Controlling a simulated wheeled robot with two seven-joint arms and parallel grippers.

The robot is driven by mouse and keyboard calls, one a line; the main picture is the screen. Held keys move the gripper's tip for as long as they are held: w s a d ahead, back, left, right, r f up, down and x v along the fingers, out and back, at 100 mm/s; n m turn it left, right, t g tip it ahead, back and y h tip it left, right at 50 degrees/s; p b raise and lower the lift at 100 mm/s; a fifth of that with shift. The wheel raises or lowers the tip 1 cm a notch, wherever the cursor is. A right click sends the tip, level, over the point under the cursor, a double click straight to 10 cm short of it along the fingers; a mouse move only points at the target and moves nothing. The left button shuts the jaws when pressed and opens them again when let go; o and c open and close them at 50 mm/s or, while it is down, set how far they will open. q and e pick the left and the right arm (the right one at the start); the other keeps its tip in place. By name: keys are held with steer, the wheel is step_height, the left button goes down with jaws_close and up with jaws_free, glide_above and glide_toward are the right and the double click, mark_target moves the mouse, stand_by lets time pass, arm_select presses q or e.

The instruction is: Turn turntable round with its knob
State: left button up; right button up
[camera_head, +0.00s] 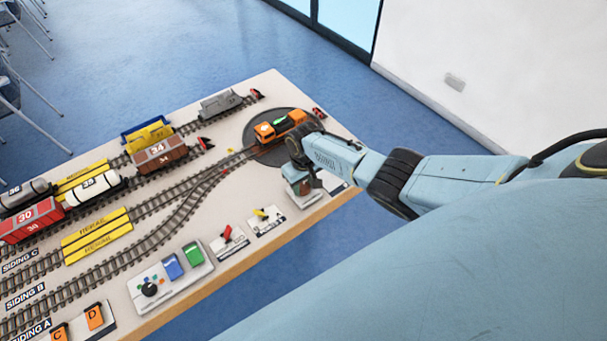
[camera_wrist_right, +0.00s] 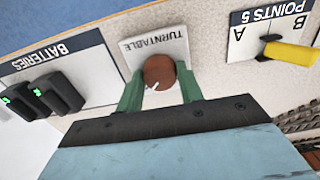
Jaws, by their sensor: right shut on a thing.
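The turntable (camera_head: 268,157) is a dark round disc at the far right end of the layout, with an orange locomotive (camera_head: 280,126) standing on it. Its knob (camera_wrist_right: 159,72) is brown and round with a white pointer mark, on a white plate labelled TURNTABLE (camera_wrist_right: 155,45) in the right wrist view. My right gripper (camera_wrist_right: 160,85) has its green fingers closed on both sides of the knob. In the head view my right gripper (camera_head: 304,187) is at the board's near right edge, and my wrist partly hides the knob. My left gripper is not in view.
A red lever (camera_head: 227,234) and a yellow points lever (camera_head: 261,214) stand left of the knob. The batteries (camera_wrist_right: 45,96) sit on its other side. Several wagons, including a brown one (camera_head: 160,155), stand on the tracks. A white wall (camera_head: 480,70) is behind my right arm.

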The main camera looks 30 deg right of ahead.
mark_target(303, 186)
steer(key=o, duration=1)
step_height(303, 186, up, 13)
steer(key=p, duration=0.4)
steer(key=shift+r, duration=0.2)
steer(key=shift+a, duration=0.1)
